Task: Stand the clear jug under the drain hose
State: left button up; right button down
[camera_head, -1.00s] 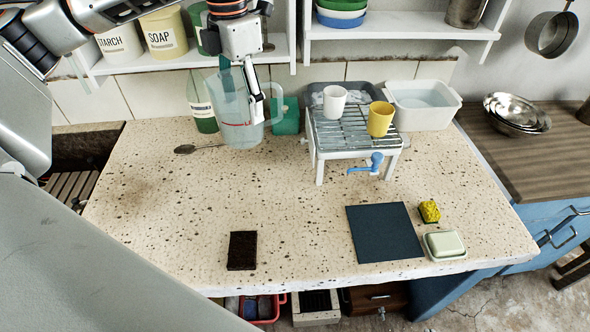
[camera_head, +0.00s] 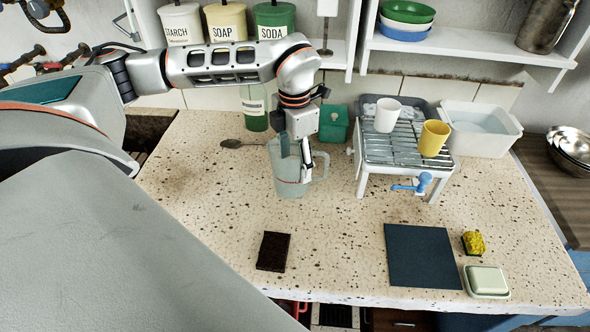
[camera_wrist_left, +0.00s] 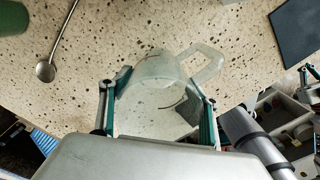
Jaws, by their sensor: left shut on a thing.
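The clear jug (camera_head: 288,186) is upright, with its handle to the right, left of the wire draining stand (camera_head: 378,160). I cannot tell whether its base touches the counter. My left gripper (camera_head: 296,158) comes down from above and is shut on the jug near its rim. In the left wrist view the jug (camera_wrist_left: 150,82) sits between the two fingers (camera_wrist_left: 158,90), its handle pointing up and right. A blue spout (camera_head: 412,185) sticks out at the stand's front, right of the jug; I cannot tell whether it is the drain hose.
A white mug (camera_head: 387,115) and a yellow mug (camera_head: 433,138) stand on the rack. A green bottle (camera_head: 254,108), a green box (camera_head: 333,123) and a spoon (camera_head: 238,143) are behind the jug. A dark brown block (camera_head: 273,251) and a dark mat (camera_head: 422,256) lie in front. Counter between them is clear.

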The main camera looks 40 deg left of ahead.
pick_arm(q)
jog(key=shift+f, duration=1.6)
jog(key=shift+f, duration=0.15)
jog(key=o, duration=1.1)
jog(key=shift+o, duration=0.2)
